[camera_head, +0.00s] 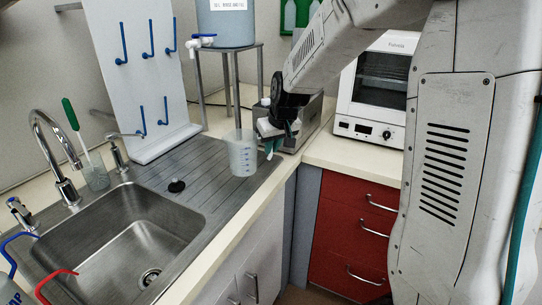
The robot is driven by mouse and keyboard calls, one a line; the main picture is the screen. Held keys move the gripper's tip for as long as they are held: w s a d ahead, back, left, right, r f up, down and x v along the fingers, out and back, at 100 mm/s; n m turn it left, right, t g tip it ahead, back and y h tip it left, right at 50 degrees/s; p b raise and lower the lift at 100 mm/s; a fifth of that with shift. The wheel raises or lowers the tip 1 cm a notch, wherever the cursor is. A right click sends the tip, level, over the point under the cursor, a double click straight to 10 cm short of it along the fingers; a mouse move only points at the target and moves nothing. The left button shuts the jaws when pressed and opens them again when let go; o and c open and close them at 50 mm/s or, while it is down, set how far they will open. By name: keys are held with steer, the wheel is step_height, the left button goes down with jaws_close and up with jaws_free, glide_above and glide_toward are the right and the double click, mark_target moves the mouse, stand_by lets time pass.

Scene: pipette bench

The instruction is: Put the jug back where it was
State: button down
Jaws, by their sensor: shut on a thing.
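The jug (242,157) is a translucent grey vessel with blue graduation marks, upright over the right part of the ribbed drainboard (205,160). My gripper (269,142) is at the jug's right side, shut on it. The jug's handle is hidden by the fingers. I cannot tell whether the jug's base touches the drainboard or hangs just above it.
A container with a white tap (203,40) stands on a metal stand behind the jug. The steel sink (125,235) and faucet (52,160) are at left, below a white peg board (152,75). A white oven (375,90) stands on the right counter above red drawers (350,225).

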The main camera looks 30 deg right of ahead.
mark_target(271, 156)
steer(key=shift+w+a+f, duration=0.1)
steer(key=shift+w+f, duration=0.1)
steer(key=shift+w, duration=0.1)
steer(key=shift+f, duration=1.6)
steer(key=shift+f, duration=0.1)
steer(key=c, duration=1.5)
jaws_free()
steer(key=v, duration=1.1)
steer(key=s+a+g, duration=0.1)
steer(key=s+a, duration=0.1)
steer(key=s, duration=0.8)
steer(key=s+a+r+g, duration=0.1)
steer(key=s, duration=1)
steer(key=s+a+r+g, duration=0.1)
steer(key=s+a, duration=0.1)
steer(key=s, duration=0.8)
steer(key=shift+s+a, duration=0.3)
steer(key=shift+s, duration=0.05)
